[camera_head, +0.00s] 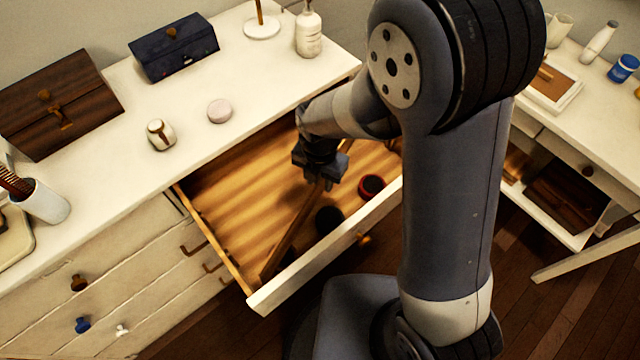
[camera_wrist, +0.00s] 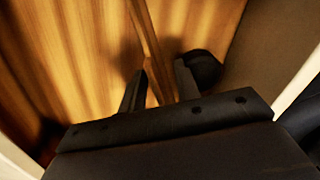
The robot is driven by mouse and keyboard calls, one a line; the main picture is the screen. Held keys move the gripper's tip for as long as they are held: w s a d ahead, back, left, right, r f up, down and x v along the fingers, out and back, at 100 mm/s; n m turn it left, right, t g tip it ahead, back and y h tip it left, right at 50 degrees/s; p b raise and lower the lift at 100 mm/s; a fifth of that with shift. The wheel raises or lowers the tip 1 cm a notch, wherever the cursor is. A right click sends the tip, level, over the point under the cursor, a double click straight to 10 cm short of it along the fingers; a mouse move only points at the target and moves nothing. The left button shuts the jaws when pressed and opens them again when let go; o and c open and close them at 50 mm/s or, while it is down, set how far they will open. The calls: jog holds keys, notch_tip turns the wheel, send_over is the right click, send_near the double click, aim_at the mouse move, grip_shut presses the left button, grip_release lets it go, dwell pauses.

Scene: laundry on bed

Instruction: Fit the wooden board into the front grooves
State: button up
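The wooden board (camera_head: 291,238) is a long thin brown strip standing inside the open drawer (camera_head: 335,245). It runs from the drawer's front-left part back under my gripper (camera_head: 322,183). My gripper points down into the drawer over the board. In the wrist view, my gripper (camera_wrist: 161,70) has its two dark fingers apart. The front grooves cannot be made out in either view.
A black round item (camera_head: 328,219) and a red-and-black round item (camera_head: 371,187) lie in the drawer right of the board. The drawer floor left of it is clear. The white dresser top (camera_head: 270,80) holds a wooden box (camera_head: 60,100), a dark blue box (camera_head: 174,47) and small jars.

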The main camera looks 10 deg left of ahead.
jog(key=shift+f, duration=0.1)
grip_shut()
dwell(0.6)
